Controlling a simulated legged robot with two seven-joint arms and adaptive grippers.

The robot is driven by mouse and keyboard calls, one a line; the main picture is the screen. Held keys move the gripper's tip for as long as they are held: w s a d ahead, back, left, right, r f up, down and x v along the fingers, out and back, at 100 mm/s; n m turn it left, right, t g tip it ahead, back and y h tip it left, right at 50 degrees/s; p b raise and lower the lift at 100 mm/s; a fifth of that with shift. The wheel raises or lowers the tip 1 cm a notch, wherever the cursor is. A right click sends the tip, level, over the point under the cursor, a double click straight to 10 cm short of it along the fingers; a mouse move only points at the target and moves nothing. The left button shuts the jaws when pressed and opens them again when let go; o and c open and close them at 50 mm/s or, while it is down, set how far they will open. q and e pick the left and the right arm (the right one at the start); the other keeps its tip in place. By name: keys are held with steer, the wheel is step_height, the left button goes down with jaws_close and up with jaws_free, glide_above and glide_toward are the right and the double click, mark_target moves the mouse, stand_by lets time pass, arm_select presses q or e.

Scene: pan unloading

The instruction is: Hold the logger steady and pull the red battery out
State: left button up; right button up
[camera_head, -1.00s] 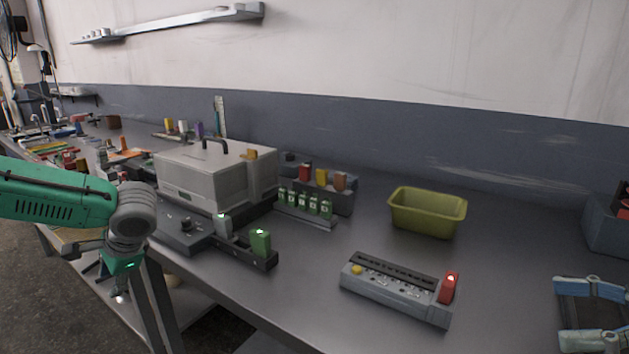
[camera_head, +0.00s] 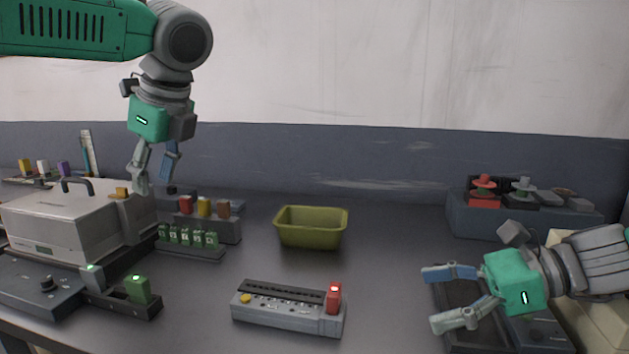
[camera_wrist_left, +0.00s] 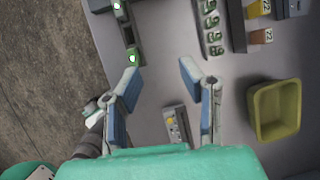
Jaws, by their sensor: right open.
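The logger (camera_head: 283,313) is a grey box lying on the bench at front centre, with a yellow button at its left end. The red battery (camera_head: 333,298) stands upright in its right end, with a light on top. In the left wrist view the logger (camera_wrist_left: 173,122) shows partly between the fingers, its rest hidden by my gripper. My left gripper (camera_head: 154,178) is open and empty, raised above the bench at the left, behind the logger. My right gripper (camera_head: 455,296) is open and empty, to the right of the logger and apart from it, its fingers pointing left.
An olive bin (camera_head: 311,231) stands behind the logger. A rack of green batteries (camera_head: 188,240) and a holder with coloured blocks (camera_head: 212,227) are left of it. A grey case (camera_head: 66,224) is far left. A grey box (camera_head: 520,217) stands back right. Bench around the logger is clear.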

mark_target(344, 313)
steer(key=shift+a, duration=0.1)
steer(key=shift+w+a+f, duration=0.1)
steer(key=shift+a+f, duration=0.05)
steer(key=shift+a, duration=0.25)
steer(key=x, duration=1.3)
steer(key=shift+d, duration=0.1)
arm_select(q)
steer(key=s+d+m+g+h, duration=0.1)
steer(key=s+d+m, duration=0.3)
steer(key=d+m, duration=0.4)
steer(key=s+d+m+g+h, duration=0.1)
steer(key=s+d+m+h, duration=0.2)
steer(key=d+m, duration=0.5)
steer(key=s+d+r, duration=0.1)
steer(key=d, duration=0.9)
steer(key=shift+d, duration=0.4)
